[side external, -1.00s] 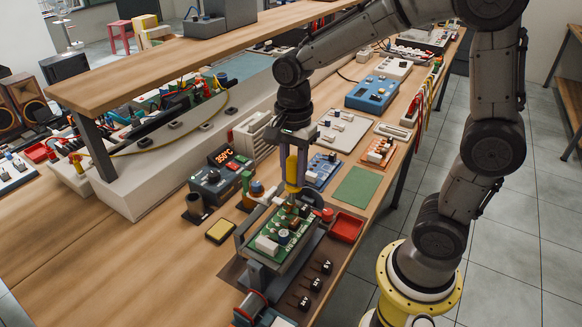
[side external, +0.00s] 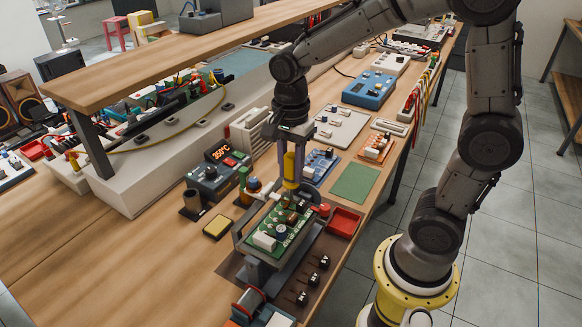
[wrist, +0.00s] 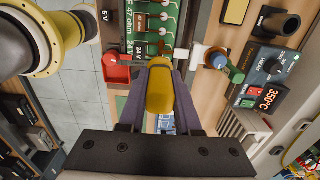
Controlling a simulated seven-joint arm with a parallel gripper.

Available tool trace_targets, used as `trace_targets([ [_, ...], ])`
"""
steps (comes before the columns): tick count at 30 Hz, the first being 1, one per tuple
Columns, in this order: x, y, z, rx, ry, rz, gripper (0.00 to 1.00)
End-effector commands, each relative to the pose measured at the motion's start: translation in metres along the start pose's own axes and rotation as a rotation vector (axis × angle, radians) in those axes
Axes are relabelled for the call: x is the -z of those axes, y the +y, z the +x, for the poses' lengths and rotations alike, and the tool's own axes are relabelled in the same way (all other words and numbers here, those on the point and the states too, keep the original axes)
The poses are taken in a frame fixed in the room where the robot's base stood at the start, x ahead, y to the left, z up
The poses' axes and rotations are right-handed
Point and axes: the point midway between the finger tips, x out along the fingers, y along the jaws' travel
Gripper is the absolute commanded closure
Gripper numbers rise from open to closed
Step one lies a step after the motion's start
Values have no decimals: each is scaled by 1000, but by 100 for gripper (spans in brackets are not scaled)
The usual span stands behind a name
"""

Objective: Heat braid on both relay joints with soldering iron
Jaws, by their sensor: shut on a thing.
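My gripper (side external: 290,143) is shut on the yellow handle of the soldering iron (side external: 290,168) and holds it roughly upright, tip down, above the back part of the green circuit board (side external: 264,228). The handle also fills the middle of the wrist view (wrist: 159,90). The board sits in a grey holder (side external: 241,243) and carries several components, including a white block and dark parts. In the wrist view the iron's tip end is near the board's edge (wrist: 163,8), by a black block marked 24 V (wrist: 140,48). Tip contact, the braid and the joints cannot be made out clearly.
A soldering station (side external: 213,178) reading 350°C stands left of the holder. A yellow sponge tray (side external: 218,227), a red tray (side external: 345,222) and a green mat (side external: 354,184) are nearby. Black voltage-marked blocks (side external: 312,279) lie in front right. The front left bench is clear.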

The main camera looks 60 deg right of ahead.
Motion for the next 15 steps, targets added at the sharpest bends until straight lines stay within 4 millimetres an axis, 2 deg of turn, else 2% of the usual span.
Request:
trace_targets([
  [15, 0, 0, 4, 1, 0, 0, 100],
])
